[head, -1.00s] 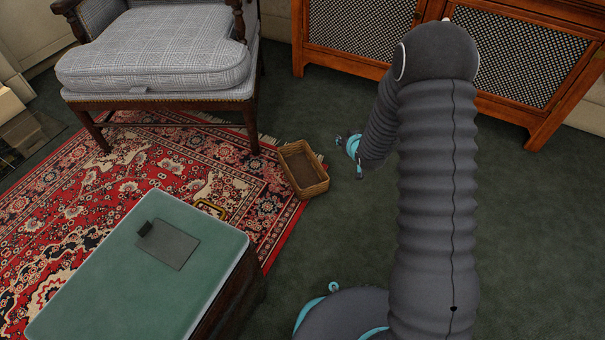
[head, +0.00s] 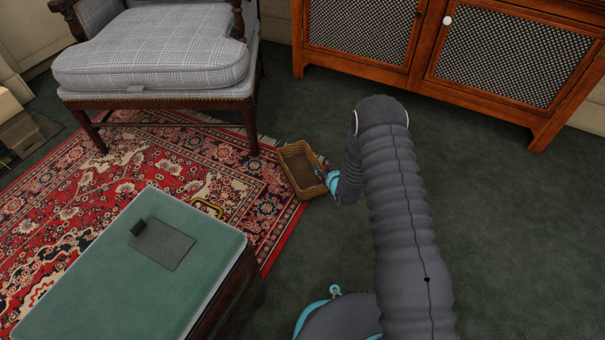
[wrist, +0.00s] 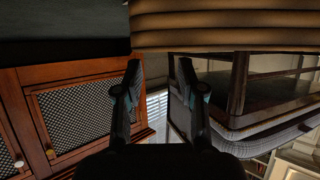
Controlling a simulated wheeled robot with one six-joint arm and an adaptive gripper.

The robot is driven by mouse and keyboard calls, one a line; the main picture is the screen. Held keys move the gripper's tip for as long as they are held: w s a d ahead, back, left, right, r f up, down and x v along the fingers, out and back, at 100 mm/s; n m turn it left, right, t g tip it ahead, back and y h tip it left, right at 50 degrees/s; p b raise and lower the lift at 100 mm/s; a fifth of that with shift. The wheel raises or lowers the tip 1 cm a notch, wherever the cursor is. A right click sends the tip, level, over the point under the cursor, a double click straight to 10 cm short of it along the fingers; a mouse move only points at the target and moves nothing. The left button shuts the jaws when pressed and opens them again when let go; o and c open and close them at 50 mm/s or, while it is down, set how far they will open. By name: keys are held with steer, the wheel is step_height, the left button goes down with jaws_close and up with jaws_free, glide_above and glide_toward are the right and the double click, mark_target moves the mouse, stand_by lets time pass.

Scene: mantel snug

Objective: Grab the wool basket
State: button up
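The wool basket is a small rectangular wicker basket (head: 311,191) with a dark brown inside, on the floor at the edge of the red rug in the head view. My gripper (head: 326,174) is at its right side, partly hidden by my arm. In the wrist view the basket (wrist: 230,38) fills the top as tan woven bands. My gripper (wrist: 158,70) is open there, its two fingers apart with nothing held between them. The fingertips are close to the basket's edge; I cannot tell whether they touch it.
A green-topped box (head: 90,290) carrying a grey sheet (head: 165,250) stands at lower left. A checked armchair (head: 150,65) is behind the basket at left. A wooden cabinet (head: 420,75) runs along the back. Dark green carpet (head: 520,220) is clear on the right.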

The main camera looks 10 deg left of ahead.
mark_target(318, 161)
steer(key=shift+b+x, duration=0.6)
steer(key=shift+x, duration=2.95)
steer(key=shift+d, duration=0.1)
jaws_close()
